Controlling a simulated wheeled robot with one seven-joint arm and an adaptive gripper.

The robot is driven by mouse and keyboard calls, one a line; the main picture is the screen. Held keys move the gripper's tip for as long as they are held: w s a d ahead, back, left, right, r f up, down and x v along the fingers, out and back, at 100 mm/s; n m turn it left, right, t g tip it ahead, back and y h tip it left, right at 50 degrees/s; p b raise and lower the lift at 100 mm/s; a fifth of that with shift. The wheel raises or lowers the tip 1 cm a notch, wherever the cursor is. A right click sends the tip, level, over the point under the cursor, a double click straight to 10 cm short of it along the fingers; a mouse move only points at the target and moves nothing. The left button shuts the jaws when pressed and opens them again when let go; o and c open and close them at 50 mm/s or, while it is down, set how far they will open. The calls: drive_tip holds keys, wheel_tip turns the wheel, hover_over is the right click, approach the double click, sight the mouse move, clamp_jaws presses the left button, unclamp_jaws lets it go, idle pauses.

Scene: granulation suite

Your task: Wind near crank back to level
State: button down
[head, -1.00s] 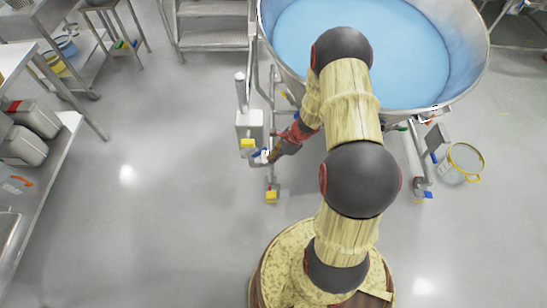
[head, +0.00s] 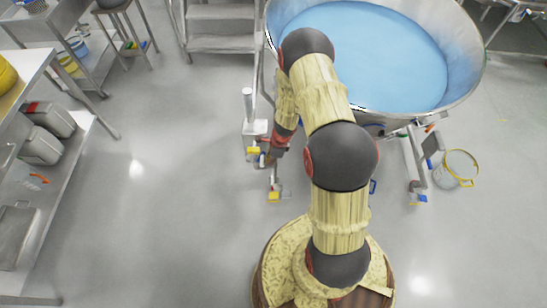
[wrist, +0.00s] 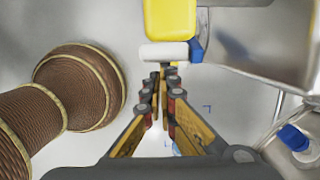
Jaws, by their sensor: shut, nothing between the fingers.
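The large steel bowl (head: 468,75) holds blue liquid (head: 385,55) and stands on a frame at the top of the head view. By its left side is a grey crank housing (head: 256,128) with a yellow block (head: 253,150). In the wrist view a white cylindrical handle (wrist: 163,52) with a blue end piece (wrist: 196,50) lies crosswise below a yellow block (wrist: 168,18). My gripper (wrist: 162,78) is shut and empty, its tips pointing at the handle; contact cannot be told. In the head view my arm hides part of the crank.
A steel shelf (head: 70,180) with metal containers runs along the left. Steps (head: 220,42) stand behind the crank. A clear bucket with a yellow rim (head: 460,168) sits on the floor at right. The floor (head: 165,190) left of the crank is open.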

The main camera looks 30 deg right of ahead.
drive_tip(key=shift+w+a+r+p, duration=0.4)
drive_tip(key=shift+a+p, duration=0.2)
drive_tip(key=shift+p, duration=0.3)
drive_tip(key=shift+w+a+r+p, duration=0.35)
drive_tip(key=shift+a+p, duration=0.2)
drive_tip(key=shift+p, duration=0.3)
drive_tip(key=p, duration=0.2)
approach(264, 161)
drive_tip(key=shift+s+d+r, duration=0.2)
drive_tip(key=shift+r, duration=0.35)
